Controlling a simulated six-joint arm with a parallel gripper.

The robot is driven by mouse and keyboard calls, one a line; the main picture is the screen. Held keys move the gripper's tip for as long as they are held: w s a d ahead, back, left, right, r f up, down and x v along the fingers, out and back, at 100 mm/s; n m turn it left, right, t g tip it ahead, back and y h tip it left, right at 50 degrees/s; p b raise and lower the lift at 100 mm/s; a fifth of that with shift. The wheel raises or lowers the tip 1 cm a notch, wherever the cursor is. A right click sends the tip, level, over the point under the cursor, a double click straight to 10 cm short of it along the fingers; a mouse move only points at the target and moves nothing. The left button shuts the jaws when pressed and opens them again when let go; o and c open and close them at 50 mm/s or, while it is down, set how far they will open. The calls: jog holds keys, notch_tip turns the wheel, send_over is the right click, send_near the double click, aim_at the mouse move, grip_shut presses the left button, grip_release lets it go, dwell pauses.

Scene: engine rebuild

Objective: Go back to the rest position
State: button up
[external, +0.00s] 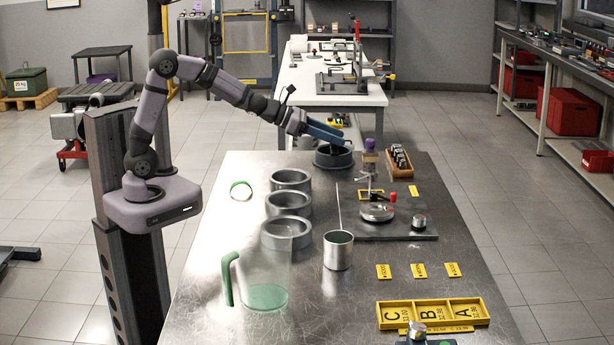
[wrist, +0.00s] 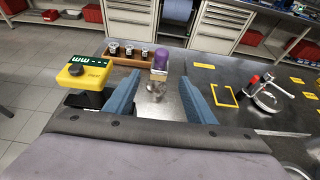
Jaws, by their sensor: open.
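My gripper (external: 345,136) is raised over the far end of the metal table, above a dark grey round part (external: 334,158). Its two blue fingers are spread apart, and the wrist view (wrist: 158,92) shows a clear gap between them. A purple-topped piece on a metal block (wrist: 160,72) appears in line with that gap, beyond the fingertips. In the external view this purple-topped piece (external: 370,146) stands to the right of the gripper, apart from it. My arm reaches out from its column at the left. I see no marker for the rest position.
Several grey rings (external: 287,229), a metal cup (external: 338,250) and a clear jug with a green handle (external: 228,279) stand on the table. A wooden rack (external: 399,163) is beyond the gauge plate (external: 412,231). A yellow device (wrist: 86,72) is left of the fingers.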

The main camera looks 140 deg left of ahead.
jog(key=w+d+r+m+h+p, duration=0.1)
jog(key=w+d+m+h+p, duration=0.25)
jog(key=d+m, duration=0.5)
jog(key=w+d+r+m+h+p, duration=0.1)
jog(key=w+d+m+h+p, duration=0.3)
jog(key=d, duration=0.8)
jog(key=w+d+r+m+h+p, duration=0.25)
jog(key=d+m+p, duration=0.35)
jog(key=d, duration=0.5)
jog(key=s+d+r+m+g+h+p, duration=0.1)
jog(key=s+d+m+g+p, duration=0.4)
jog(key=d+m, duration=0.4)
jog(key=s+d+m+g+h+p, duration=0.1)
jog(key=s+d+m+g+p, duration=0.1)
jog(key=s+d+m+p, duration=0.45)
jog(key=s+d+r+m+g+y+p, duration=0.1)
jog(key=s+r+m+g+y+p, duration=0.1)
jog(key=s+m, duration=0.6)
jog(key=m, duration=0.3)
jog(key=shift+d+r+g, duration=0.15)
jog(key=shift+d+g, duration=0.15)
jog(key=shift+d, duration=0.05)
